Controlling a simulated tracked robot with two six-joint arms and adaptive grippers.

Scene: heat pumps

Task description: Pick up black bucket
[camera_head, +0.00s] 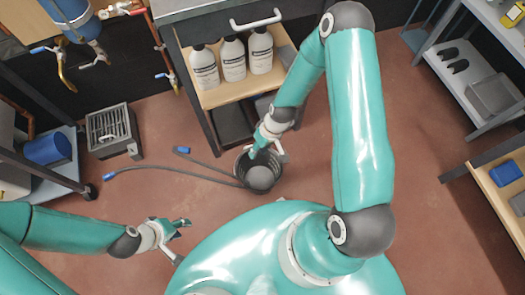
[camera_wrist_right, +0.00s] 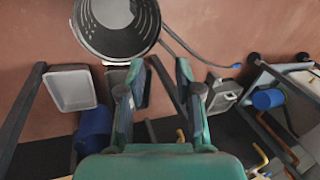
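The black bucket (camera_head: 244,181) stands on the floor in front of the workbench, open side up, with a grey inside bottom. It also shows at the top of the right wrist view (camera_wrist_right: 90,38), cut off by the edge. My right gripper (camera_head: 268,154) is over the far rim of the bucket, its fingers apart with nothing between them. In the right wrist view the gripper (camera_wrist_right: 160,68) is open, its left fingertip close to the rim; I cannot tell whether they touch. My left gripper (camera_head: 184,240) is over bare floor left of the bucket, fingers apart and empty.
A dark hose (camera_head: 165,169) with blue ends lies on the floor up to the bucket. The workbench (camera_head: 215,94) with white bottles (camera_head: 232,60) stands behind it. A grey box-shaped unit (camera_head: 113,130) sits at left. Shelves (camera_head: 460,80) stand at right; floor between is clear.

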